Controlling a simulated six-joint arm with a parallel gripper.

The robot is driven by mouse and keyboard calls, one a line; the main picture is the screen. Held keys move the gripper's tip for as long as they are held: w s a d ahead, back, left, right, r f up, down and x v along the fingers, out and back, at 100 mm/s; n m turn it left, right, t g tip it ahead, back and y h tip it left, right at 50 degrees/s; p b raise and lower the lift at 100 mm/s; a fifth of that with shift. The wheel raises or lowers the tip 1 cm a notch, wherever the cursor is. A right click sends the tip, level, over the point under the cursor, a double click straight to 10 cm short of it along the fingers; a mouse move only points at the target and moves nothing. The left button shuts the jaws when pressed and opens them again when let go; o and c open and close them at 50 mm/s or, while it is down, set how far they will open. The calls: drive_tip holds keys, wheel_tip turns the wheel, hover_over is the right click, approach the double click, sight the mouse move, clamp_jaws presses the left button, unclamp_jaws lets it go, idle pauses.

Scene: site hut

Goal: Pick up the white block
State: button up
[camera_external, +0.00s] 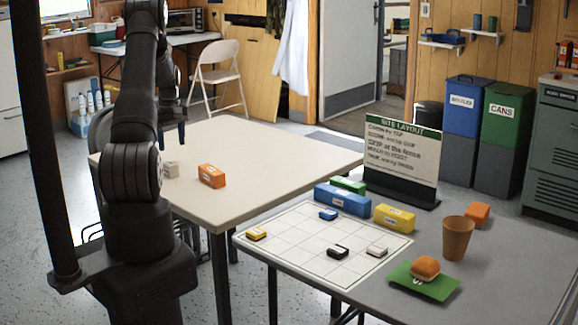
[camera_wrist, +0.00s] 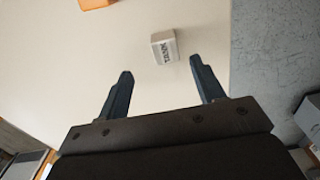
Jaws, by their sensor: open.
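A white block (camera_external: 171,170) stands on the bare beige table (camera_external: 270,150), close to my arm. In the wrist view the white block (camera_wrist: 163,47) has dark lettering on one side and lies just beyond my fingertips, roughly centred between them. My gripper (camera_wrist: 162,68) is open and empty, with its two dark fingers apart. In the external view it hangs above the block, partly hidden by my arm. A smaller whitish piece (camera_external: 377,250) lies on the white grid sheet (camera_external: 300,247) on the grey table.
An orange block (camera_external: 212,176) sits right of the white block; it also shows at the top of the wrist view (camera_wrist: 97,3). The grey table holds blue (camera_external: 342,200), yellow (camera_external: 394,218) and green blocks, a sign (camera_external: 401,155), and a brown cup (camera_external: 457,238).

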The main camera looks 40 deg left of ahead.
sight(170, 163)
wheel_tip(170, 163, down, 4)
drive_tip(key=shift+f, duration=0.15)
drive_tip(key=shift+s+a+f, duration=0.1)
drive_tip(key=shift+a+f, duration=0.05)
drive_tip(key=shift+f, duration=0.75)
drive_tip(key=shift+s+a+f, duration=0.1)
drive_tip(key=shift+f, duration=0.75)
drive_tip(key=shift+s+a+f, duration=0.1)
drive_tip(key=shift+a+f, duration=0.05)
drive_tip(key=shift+f, duration=0.75)
drive_tip(key=c, duration=1.1)
drive_tip(key=shift+r, duration=0.1)
